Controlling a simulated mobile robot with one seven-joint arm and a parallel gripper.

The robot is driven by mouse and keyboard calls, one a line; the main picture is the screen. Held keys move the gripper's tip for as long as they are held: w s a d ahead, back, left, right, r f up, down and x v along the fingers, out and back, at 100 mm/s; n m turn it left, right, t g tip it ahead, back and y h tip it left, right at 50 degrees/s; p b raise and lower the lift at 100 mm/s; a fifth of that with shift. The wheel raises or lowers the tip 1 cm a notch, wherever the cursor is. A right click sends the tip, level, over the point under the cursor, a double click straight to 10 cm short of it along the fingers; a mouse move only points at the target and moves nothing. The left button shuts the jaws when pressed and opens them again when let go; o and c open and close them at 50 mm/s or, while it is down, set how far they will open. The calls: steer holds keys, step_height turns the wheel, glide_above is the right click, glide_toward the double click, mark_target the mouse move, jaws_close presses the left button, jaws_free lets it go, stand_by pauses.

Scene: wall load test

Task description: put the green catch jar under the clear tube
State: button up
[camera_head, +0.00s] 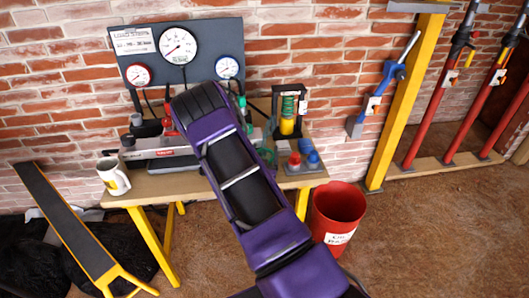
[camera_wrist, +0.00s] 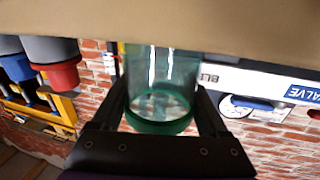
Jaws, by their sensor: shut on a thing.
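In the wrist view, my gripper (camera_wrist: 163,100) is shut on the green catch jar (camera_wrist: 160,125), one dark finger on each side. The jar is see-through with a thicker green ring at the lower end in that picture. The wrist picture is upside down, with the tan bench top (camera_wrist: 200,25) above the jar. I cannot tell whether the jar touches the bench. In the head view, my purple arm reaches over the bench (camera_head: 150,192) and hides my gripper and most of the space around it. I cannot clearly make out the clear tube.
A white mug (camera_head: 113,176) stands at the bench's left end. A grey valve unit (camera_head: 160,152) is left of my arm. A dark stand (camera_head: 288,108) and a tray of red and blue caps (camera_head: 304,163) are at right. A red bin (camera_head: 337,212) stands on the floor.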

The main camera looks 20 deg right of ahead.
steer(key=shift+f, duration=0.2)
steer(key=o, duration=1.3)
steer(key=shift+r, duration=0.1)
steer(key=shift+r, duration=0.15)
steer(key=v, duration=1.2)
